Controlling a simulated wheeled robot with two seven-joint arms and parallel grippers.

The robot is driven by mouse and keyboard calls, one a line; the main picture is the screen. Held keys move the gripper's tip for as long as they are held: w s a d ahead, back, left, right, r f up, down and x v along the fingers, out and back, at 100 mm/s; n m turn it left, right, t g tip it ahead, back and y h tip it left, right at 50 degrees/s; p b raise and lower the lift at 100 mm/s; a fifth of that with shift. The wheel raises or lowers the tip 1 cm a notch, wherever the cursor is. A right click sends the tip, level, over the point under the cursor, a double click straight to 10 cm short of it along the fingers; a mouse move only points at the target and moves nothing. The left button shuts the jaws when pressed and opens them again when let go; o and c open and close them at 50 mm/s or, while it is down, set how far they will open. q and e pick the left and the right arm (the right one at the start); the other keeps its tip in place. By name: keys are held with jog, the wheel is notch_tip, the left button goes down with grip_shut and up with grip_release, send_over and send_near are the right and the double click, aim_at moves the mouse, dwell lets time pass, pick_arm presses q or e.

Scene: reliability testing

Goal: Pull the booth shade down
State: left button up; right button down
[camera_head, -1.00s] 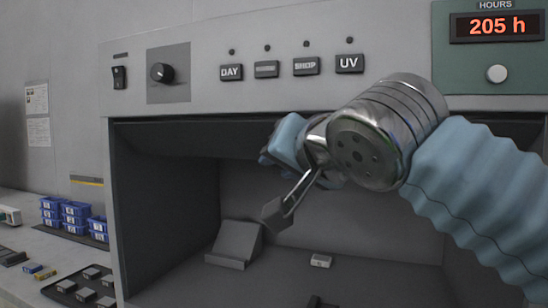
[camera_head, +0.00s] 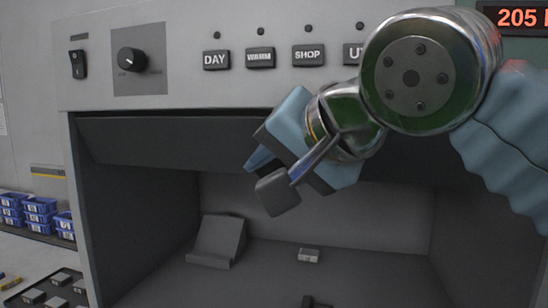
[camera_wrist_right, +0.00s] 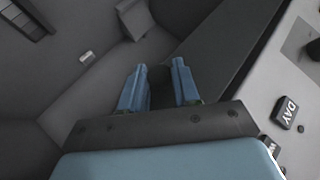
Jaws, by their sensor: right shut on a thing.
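The booth shade (camera_head: 160,140) is a dark grey panel across the top of the booth opening, under the control panel. It covers only the upper part of the opening. My right gripper (camera_head: 263,146) is at the shade's lower front, with blue fingers. In the right wrist view, the gripper (camera_wrist_right: 158,82) is shut on a dark piece between its fingertips, which I take to be part of the shade. The shade also shows there as a dark band (camera_wrist_right: 225,45). The contact is largely hidden in the head view. My left gripper is out of view.
The light grey control panel has a knob (camera_head: 132,60), a rocker switch (camera_head: 78,64) and several buttons. Inside the booth stand a grey wedge stand (camera_head: 217,240) and a small pale block (camera_head: 308,255). Blue bins (camera_head: 40,211) stand outside at left.

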jog(key=shift+s+a+r+m+g, duration=0.2)
jog(key=shift+s+m+g, duration=0.25)
jog(key=shift+g, duration=0.3)
jog(key=shift+s+a+r+m+g, duration=0.1)
jog(key=shift+s+r+m+g, duration=0.25)
jog(key=shift+s+g, duration=0.3)
jog(key=shift+g, duration=0.3)
jog(key=c, duration=0.8)
grip_release()
jog(key=shift+f, duration=0.1)
jog(key=shift+c, duration=0.2)
jog(key=v, duration=0.7)
jog(key=shift+d, duration=0.2)
jog(key=shift+s, duration=0.1)
